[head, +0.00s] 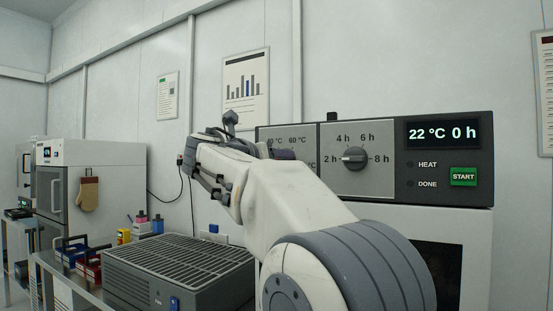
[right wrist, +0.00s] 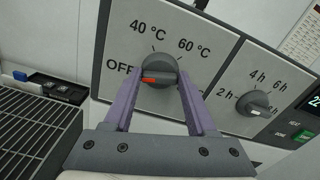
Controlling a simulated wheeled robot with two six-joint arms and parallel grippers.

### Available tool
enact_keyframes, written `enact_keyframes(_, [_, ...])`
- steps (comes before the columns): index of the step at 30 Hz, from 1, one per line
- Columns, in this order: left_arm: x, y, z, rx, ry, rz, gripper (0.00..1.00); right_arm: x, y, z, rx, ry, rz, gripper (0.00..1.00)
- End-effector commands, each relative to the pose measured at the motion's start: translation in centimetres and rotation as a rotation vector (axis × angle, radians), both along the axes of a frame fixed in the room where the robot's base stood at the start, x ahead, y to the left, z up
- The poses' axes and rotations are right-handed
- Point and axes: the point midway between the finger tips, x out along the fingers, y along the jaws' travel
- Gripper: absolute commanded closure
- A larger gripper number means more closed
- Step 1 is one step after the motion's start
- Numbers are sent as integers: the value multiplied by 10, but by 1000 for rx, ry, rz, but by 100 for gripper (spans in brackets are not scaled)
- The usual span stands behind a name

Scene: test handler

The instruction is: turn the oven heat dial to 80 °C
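The oven heat dial (right wrist: 159,70) is a dark round knob in the right wrist view, with a red pointer mark turned left toward OFF. In the head view my right arm covers the heat dial. The oven display (head: 443,133) reads 22 °C 0 h. My left gripper is out of view.
The time dial (head: 354,158) sits right of the heat dial, its white pointer toward 2 h. A green START button (head: 463,176) is further right. A grilled grey unit (head: 180,265) stands left of the oven.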

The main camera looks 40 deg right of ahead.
Motion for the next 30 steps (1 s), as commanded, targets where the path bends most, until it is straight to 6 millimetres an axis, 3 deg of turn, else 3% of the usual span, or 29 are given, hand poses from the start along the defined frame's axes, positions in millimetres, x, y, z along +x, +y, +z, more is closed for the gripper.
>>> enact_keyframes(1, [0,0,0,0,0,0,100,0,0,0,0,0,1,78])
enact_keyframes(3, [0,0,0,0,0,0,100,0,0,0,0,0,1,98])
enact_keyframes(16, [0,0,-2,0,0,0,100,0,1,-1,39,-92,2,98])
enact_keyframes(30, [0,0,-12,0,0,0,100,-1,0,-2,195,-469,2,98])
